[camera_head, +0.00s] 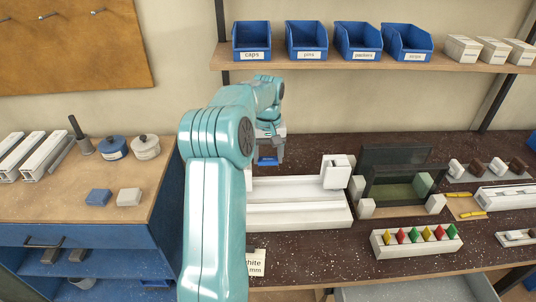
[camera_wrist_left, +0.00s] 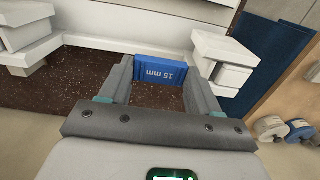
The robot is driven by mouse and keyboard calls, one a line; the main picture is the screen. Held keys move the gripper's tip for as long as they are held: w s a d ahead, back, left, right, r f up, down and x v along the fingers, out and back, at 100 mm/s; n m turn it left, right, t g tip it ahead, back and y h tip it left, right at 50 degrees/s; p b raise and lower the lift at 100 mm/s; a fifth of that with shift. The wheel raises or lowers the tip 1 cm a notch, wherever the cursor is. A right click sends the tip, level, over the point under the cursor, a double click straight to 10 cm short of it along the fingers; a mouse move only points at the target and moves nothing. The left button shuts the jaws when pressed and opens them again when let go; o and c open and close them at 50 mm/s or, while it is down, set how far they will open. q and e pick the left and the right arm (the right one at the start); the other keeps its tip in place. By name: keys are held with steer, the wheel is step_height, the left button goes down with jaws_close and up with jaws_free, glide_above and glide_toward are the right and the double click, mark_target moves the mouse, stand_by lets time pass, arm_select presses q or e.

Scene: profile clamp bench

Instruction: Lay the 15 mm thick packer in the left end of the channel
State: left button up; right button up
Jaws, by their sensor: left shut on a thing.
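The 15 mm packer is a blue block (camera_wrist_left: 160,71) with "15 mm" printed on it, upside down in the left wrist view. My left gripper (camera_head: 268,153) is shut on it, one finger at each end. In the head view the packer (camera_head: 268,161) shows as a small blue piece below the fingers, above the back edge of the white channel. The channel (camera_head: 300,214) lies along the bench; its left end is hidden behind my left arm. A white block (camera_head: 336,171) stands at its back right. My right gripper is not in view.
A dark green-grey frame with white blocks (camera_head: 398,190) stands right of the channel. A white rack (camera_head: 416,241) holds several coloured pieces. A blue block (camera_head: 98,197) and a white block (camera_head: 129,197) lie on the left wooden bench. Blue bins (camera_head: 307,40) stand on the shelf above.

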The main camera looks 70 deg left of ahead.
mark_target(268, 159)
arm_select(q)
steer(key=shift+f, duration=0.15)
steer(key=shift+f+b, duration=3.9)
steer(key=shift+f, duration=1.75)
steer(key=shift+r, duration=0.1)
steer(key=o, duration=1.1)
step_height(268, 159, up, 8)
steer(key=p, duration=0.7)
steer(key=shift+r, duration=0.1)
